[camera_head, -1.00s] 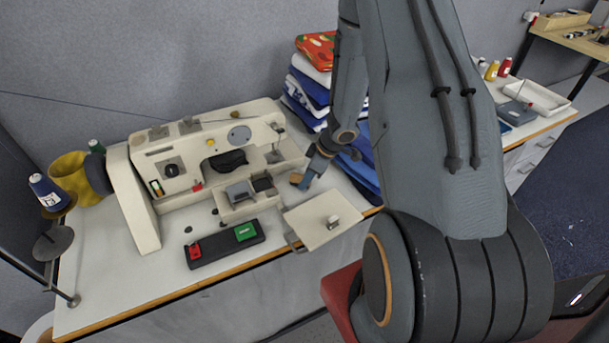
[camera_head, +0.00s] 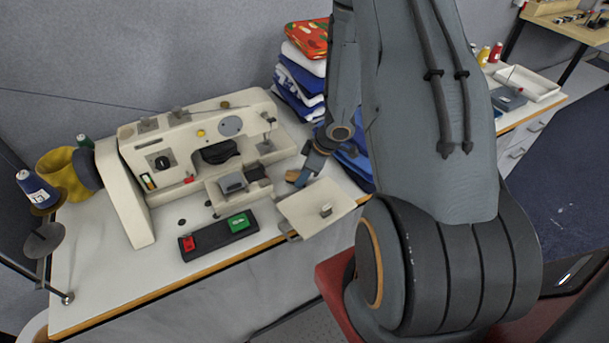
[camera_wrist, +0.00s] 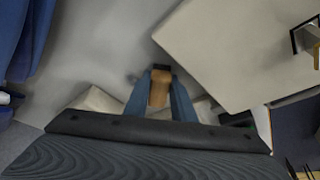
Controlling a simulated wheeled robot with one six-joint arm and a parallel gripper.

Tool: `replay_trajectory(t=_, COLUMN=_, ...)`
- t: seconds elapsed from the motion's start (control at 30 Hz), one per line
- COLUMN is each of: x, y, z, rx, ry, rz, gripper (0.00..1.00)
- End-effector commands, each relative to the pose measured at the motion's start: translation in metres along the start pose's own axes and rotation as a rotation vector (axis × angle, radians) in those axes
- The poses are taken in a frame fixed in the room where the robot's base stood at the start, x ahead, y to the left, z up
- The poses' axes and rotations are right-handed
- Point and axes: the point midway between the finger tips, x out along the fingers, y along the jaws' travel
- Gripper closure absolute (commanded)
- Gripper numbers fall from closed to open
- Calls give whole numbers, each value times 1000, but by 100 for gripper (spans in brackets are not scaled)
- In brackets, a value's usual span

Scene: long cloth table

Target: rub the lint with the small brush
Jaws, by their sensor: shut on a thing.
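The small brush has a tan wooden body and a dark end (camera_wrist: 159,88). My gripper (camera_wrist: 160,82) is shut on it, with one blue-grey finger on each side. In the head view, the brush (camera_head: 291,176) shows as a small brown block at the tip of my gripper (camera_head: 302,178), low over the white table between the sewing machine and a cream plate. A faint grey smudge (camera_wrist: 134,78) lies beside the dark end in the wrist view. I cannot tell whether it is lint or shadow, or whether the brush touches the table.
The cream sewing machine (camera_head: 205,150) stands left of my gripper. The cream plate (camera_head: 325,203) with a small metal piece is close in front. Folded cloths (camera_head: 303,75) are stacked behind. A black pedal box (camera_head: 218,236) with red and green buttons lies at the front left.

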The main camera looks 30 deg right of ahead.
Motion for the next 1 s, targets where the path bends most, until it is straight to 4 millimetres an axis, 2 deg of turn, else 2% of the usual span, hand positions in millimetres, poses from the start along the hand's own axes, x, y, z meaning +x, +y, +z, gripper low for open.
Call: replay_trajectory(t=1.0, x=18, y=46, z=-42, rx=-2, ry=1, rz=1, gripper=95)
